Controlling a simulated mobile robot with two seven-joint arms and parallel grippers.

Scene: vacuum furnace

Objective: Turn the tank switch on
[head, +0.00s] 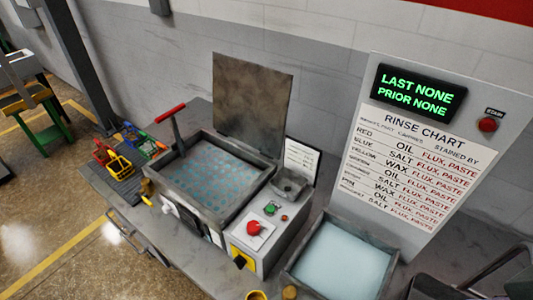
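An open grey tank (262,187) with a pale blue perforated surface inside stands on the bench, its dark lid (250,95) raised at the back. A grey control box (285,240) is joined to its right side. On the box's front is a black rotary knob on a yellow plate (240,261), which looks like the tank switch; its setting is too small to read. A red mushroom button (253,227), a green button (270,208) and a small red light or button (284,218) are on top. Neither of my grippers is in view.
A red-handled lever (172,120) rises at the tank's back left. Small coloured racks (120,163) sit on a dark mat at left. A second basin (340,262) of pale liquid is at right, before the rinse chart board (420,165). Its display reads "LAST NONE PRIOR NONE".

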